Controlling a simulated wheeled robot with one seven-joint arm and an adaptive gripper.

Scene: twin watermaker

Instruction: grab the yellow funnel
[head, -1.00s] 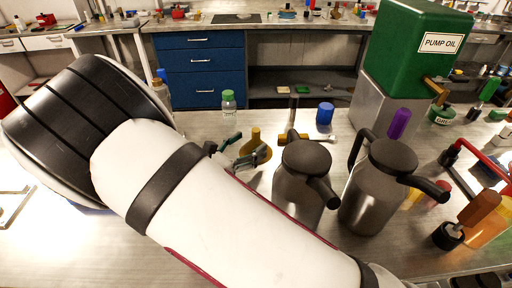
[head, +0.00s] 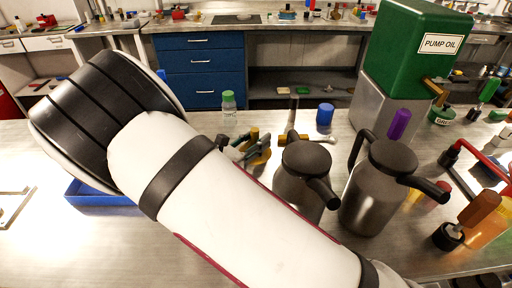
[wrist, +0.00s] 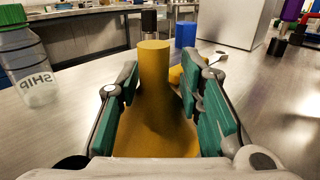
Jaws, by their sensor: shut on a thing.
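The yellow funnel (wrist: 154,75) fills the middle of the wrist view, its narrow spout pointing up and its wide part nearest the camera. My gripper (wrist: 160,85) has one green-padded finger on each side of the funnel and is shut on it. In the head view the funnel (head: 262,156) shows partly behind my gripper (head: 240,146), above the steel table, beyond my white arm. My gripper and arm hide part of it. I cannot tell whether its rim touches the table.
A green-capped bottle (head: 229,102) stands just behind. Two steel jugs (head: 299,190) (head: 374,195) stand close on the right. A blue tray (head: 100,197) is partly behind my arm at left.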

